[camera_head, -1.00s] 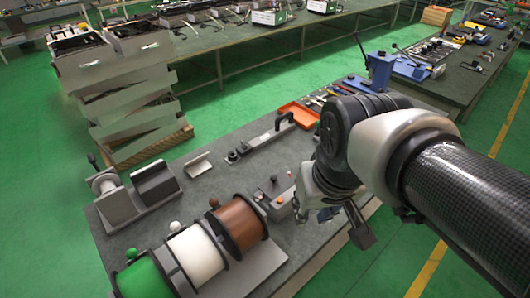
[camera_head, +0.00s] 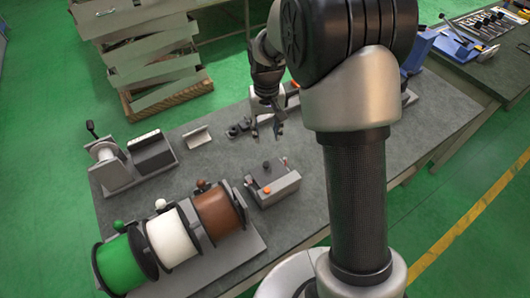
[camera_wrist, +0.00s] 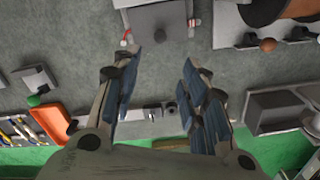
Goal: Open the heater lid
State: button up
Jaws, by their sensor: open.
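A small grey box (camera_head: 272,184) with a dark knob on top and an orange button on its front sits on the bench; it looks like the heater, and its lid looks shut. It also shows at the top of the wrist view (camera_wrist: 158,22), partly cut off, with a red-tipped lever at its left corner. My gripper (camera_head: 267,130) is open and empty, fingers pointing down, above the bench behind the box. In the wrist view my gripper (camera_wrist: 165,68) has its spread fingers apart from the box, with bare bench between them.
Green, white and brown spools (camera_head: 172,236) stand left of the box. A grey clamp-like fixture (camera_head: 130,160) and a small angled bracket (camera_head: 197,137) are at the back left. An orange tray (camera_wrist: 50,122) lies at the bench edge.

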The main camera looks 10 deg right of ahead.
aim_at(266, 164)
notch_tip(266, 164, down, 16)
jog(key=shift+f+b, duration=0.1)
jog(key=shift+b, duration=1)
jog(key=shift+c, duration=0.4)
grip_shut()
